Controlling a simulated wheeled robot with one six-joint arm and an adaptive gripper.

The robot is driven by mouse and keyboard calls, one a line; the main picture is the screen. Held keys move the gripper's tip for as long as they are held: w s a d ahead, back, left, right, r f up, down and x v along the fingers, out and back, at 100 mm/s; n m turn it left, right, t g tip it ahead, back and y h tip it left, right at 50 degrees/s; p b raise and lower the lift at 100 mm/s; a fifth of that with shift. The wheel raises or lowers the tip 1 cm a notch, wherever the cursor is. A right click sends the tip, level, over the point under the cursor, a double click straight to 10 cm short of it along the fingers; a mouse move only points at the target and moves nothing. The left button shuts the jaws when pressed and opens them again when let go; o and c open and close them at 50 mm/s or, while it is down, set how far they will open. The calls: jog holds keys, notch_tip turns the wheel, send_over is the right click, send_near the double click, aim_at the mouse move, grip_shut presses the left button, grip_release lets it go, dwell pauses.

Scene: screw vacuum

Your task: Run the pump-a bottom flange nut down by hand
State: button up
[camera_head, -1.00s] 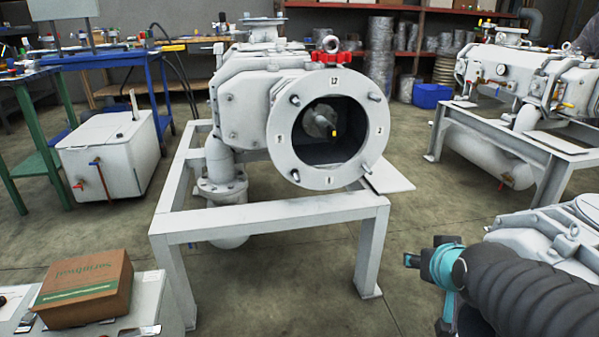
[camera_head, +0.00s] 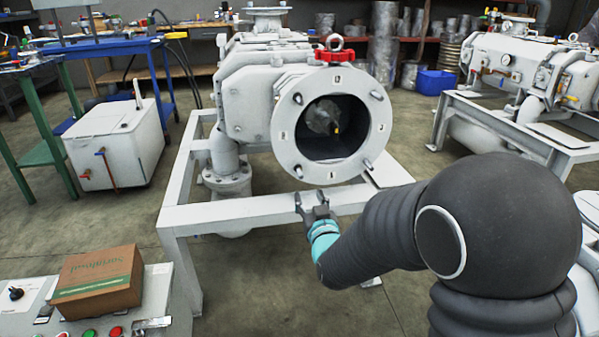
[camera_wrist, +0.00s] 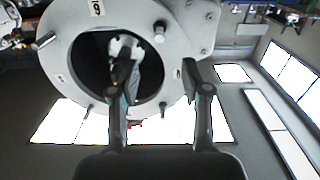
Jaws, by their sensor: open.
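The pump with the round white flange (camera_head: 283,152) stands on a white frame, its bore open towards me. Number labels ring the flange, and the bottom label (camera_head: 332,175) is at its lowest point. Short studs stick out, including one at lower left (camera_head: 298,171) and one at lower right (camera_head: 367,164). I cannot make out a separate nut. My gripper (camera_head: 312,200) is open and empty, just below the flange's bottom edge in the picture. In the wrist view, my gripper (camera_wrist: 160,92) has its fingers apart, with the flange (camera_wrist: 75,70) beyond, seen upside down.
The frame's front beam (camera_head: 230,213) runs behind my gripper. A red clamp (camera_head: 333,54) sits on top of the pump. A cardboard box (camera_head: 98,280) lies on a control panel at front left. Another pump (camera_head: 520,75) stands at right.

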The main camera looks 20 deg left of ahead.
aim_at(301, 178)
jog(key=p+x, duration=0.1)
jog(key=x, duration=1.2)
grip_shut()
